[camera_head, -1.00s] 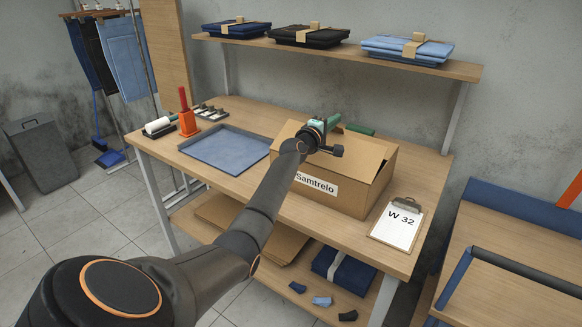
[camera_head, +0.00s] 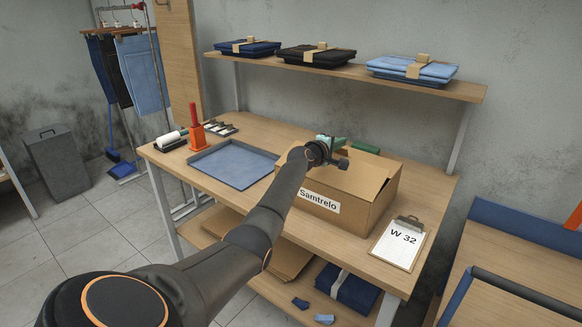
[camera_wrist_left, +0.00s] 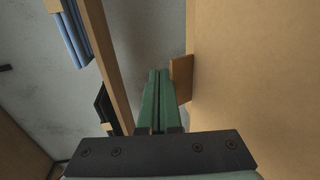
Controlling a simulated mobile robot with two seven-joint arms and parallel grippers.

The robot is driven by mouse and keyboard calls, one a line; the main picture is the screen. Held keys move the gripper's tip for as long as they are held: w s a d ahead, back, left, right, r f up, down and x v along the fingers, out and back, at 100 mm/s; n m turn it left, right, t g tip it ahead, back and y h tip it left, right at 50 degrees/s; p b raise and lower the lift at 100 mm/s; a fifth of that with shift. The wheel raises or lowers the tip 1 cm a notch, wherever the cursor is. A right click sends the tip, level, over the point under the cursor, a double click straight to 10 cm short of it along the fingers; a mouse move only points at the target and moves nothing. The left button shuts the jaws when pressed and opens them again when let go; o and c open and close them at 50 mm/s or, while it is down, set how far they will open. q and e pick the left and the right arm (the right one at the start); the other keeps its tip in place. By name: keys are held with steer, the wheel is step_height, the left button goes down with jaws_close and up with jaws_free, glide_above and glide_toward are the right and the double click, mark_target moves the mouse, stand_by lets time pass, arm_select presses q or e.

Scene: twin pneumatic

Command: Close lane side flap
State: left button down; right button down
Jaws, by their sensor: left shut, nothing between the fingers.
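The cardboard box (camera_head: 362,208) labelled "Samtrelo" stands on the workbench. Its top flaps (camera_head: 365,177) lie mostly across the top, and a gap shows along the right side. My left arm reaches over the front of the box. My left gripper (camera_head: 330,143) is at the back left of the box top, partly hidden by its own wrist. In the left wrist view its green fingers (camera_wrist_left: 157,100) are together with nothing between them. A cardboard face (camera_wrist_left: 255,75) fills the right of that view, and a small cardboard edge (camera_wrist_left: 182,78) is beside the fingertips. My right gripper is not in view.
A blue tray (camera_head: 232,164) lies left of the box. A clipboard (camera_head: 399,241) marked "W 32" lies at the bench's right front. An orange holder (camera_head: 197,137) and a white roller (camera_head: 168,139) stand at the left. A shelf (camera_head: 345,72) with folded jeans hangs above the back.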

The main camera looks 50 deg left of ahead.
arm_select(q)
steer(key=shift+w+f+g, duration=0.3)
steer(key=shift+f+g, duration=0.1)
steer(key=shift+w+a+f+g+p, duration=0.1)
steer(key=shift+w+f+g+p, duration=0.2)
steer(key=shift+f+g+p, duration=0.35)
stand_by(0.9)
stand_by(0.4)
